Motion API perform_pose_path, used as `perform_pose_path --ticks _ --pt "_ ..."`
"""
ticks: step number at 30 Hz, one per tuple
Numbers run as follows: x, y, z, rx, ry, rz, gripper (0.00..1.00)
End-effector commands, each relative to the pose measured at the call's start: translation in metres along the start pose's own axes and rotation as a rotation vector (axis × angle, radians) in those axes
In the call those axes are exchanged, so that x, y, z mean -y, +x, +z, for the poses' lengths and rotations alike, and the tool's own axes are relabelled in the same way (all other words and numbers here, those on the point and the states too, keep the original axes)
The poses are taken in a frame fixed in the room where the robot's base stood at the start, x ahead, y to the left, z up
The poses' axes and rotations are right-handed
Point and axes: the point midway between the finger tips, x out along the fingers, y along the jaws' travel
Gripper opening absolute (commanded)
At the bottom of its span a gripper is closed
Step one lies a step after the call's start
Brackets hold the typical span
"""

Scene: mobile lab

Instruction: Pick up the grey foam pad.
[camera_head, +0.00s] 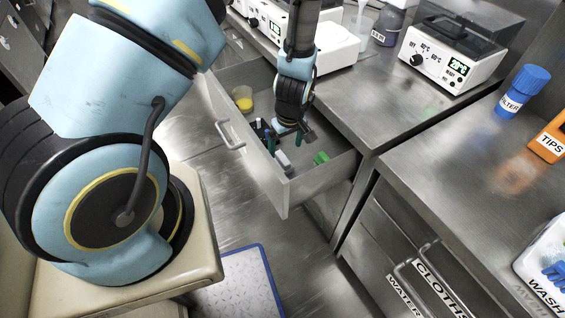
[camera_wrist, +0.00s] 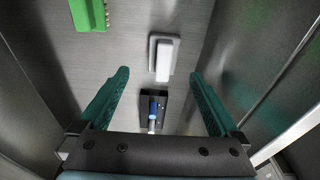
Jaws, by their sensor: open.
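A small pale grey block, which looks like the grey foam pad (camera_wrist: 164,58), lies on the drawer floor between and just beyond my fingertips in the wrist view. It also shows in the head view as a light grey piece (camera_head: 282,160) near the drawer's front wall. The gap between fingertips and pad is hard to judge.
The open drawer (camera_head: 291,197) has walls close around my gripper. A black holder with a blue-and-white item (camera_wrist: 153,104) lies right beside the pad. A green block (camera_head: 321,158) and a yellow-filled cup (camera_head: 243,98) are also in the drawer. The counter (camera_head: 460,150) stands at right.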

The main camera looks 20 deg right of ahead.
Motion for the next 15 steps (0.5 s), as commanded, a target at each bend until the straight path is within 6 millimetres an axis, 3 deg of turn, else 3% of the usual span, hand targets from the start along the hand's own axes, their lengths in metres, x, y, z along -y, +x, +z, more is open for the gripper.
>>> perform_pose_path --ticks 15 --pt "0.007 0.043 0.000 0.003 0.000 -0.004 0.97"
